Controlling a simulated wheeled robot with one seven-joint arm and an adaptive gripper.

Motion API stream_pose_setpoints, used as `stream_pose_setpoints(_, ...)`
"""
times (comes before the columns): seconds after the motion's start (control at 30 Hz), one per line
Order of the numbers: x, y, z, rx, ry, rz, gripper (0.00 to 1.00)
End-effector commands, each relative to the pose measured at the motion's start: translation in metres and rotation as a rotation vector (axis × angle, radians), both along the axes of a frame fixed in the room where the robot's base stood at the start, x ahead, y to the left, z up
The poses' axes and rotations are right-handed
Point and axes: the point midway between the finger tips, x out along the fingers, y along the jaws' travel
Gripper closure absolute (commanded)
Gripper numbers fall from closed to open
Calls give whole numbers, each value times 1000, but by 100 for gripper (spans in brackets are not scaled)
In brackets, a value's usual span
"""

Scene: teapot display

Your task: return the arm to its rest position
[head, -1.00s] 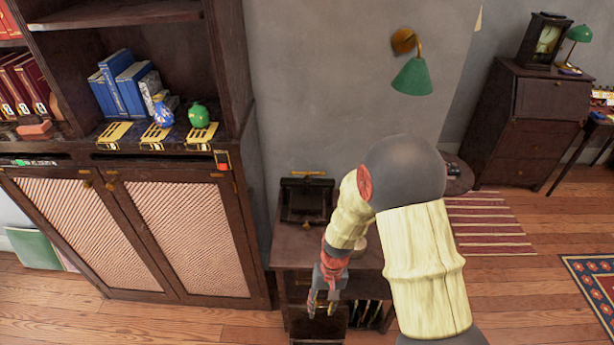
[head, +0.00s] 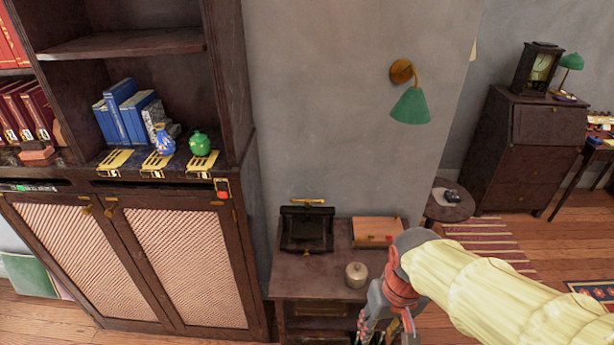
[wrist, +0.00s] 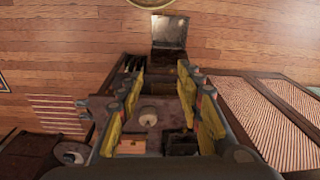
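My gripper (head: 386,330) shows at the bottom of the head view, low at the front right of a small dark side table (head: 320,272). My pale yellow arm reaches down to it from the right. In the wrist view the two yellow-padded fingers of my gripper (wrist: 160,80) stand wide apart with nothing held between them. The table top lies beyond them. The fingertips are partly cut off by the lower edge of the head view.
The side table bears a black device (head: 306,228), a wooden box (head: 376,231) and a pale round jar (head: 356,274). A blue vase (head: 164,139) and a green pot (head: 200,143) stand in the cabinet (head: 170,250) at left. A green lamp (head: 411,105) hangs on the wall.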

Motion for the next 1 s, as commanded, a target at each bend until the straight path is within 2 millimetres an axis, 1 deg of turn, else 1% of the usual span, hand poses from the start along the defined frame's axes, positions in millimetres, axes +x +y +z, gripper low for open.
stream_pose_setpoints(0.03,-5,-5,12,-5,-37,-4,64)
stream_pose_setpoints(0.2,-20,-19,43,-17,-152,-16,64)
stream_pose_setpoints(0.4,-33,-30,81,-17,-302,-45,64)
stream_pose_setpoints(0.53,-37,-34,102,-15,-378,-63,64)
stream_pose_setpoints(0.6,-39,-36,108,-15,-403,-68,64)
stream_pose_setpoints(0.7,-41,-38,113,-16,-423,-76,64)
stream_pose_setpoints(1.0,-40,-39,114,-16,-423,-82,64)
